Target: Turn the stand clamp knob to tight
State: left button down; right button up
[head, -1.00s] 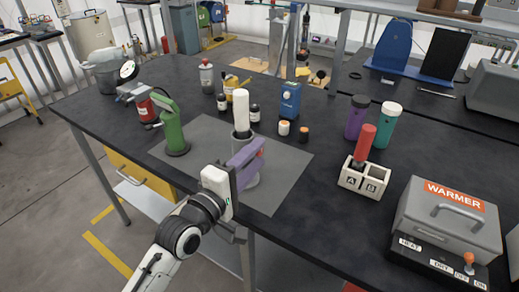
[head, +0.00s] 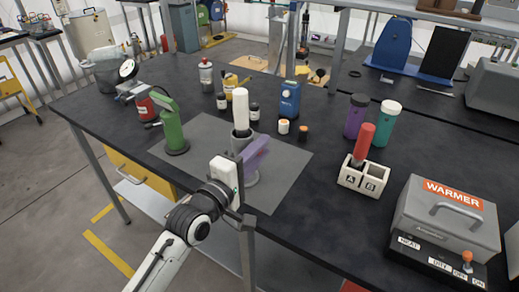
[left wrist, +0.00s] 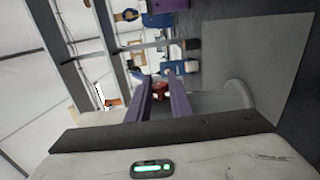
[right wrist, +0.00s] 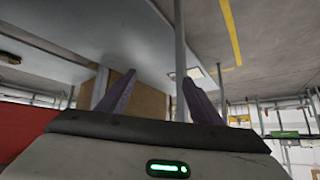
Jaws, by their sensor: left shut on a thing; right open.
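The grey stand (head: 241,142) stands on the grey mat (head: 285,170), with a white cylinder (head: 240,108) upright in its top. My left gripper (head: 262,146) reaches in at the stand's front, its purple fingers covering part of it. In the left wrist view, the left fingers (left wrist: 160,88) are closed about a small red-orange knob (left wrist: 160,91). The knob is hidden behind the fingers in the head view, and I cannot read its setting. My right gripper (right wrist: 150,95) is open and empty, below the table level; it is outside the head view.
A green device (head: 172,130) stands left of the stand. A blue box (head: 289,100) and small bottles are behind it. A white A/B holder (head: 362,178) with a red-handled tool and a grey warmer (head: 445,220) are at the right. The mat's right part is clear.

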pick_arm(q)
jog(key=g+y, duration=0.2)
jog(key=g, duration=0.1)
jog(key=shift+r, duration=0.2)
jog(key=shift+f+g+y, duration=0.15)
jog(key=shift+g+y, duration=0.95)
jog(key=shift+g, duration=0.3)
jog(key=c, duration=1.6)
grip_release()
jog(key=v, duration=1)
jog(key=shift+s+a, duration=0.1)
jog(key=shift+s, duration=0.05)
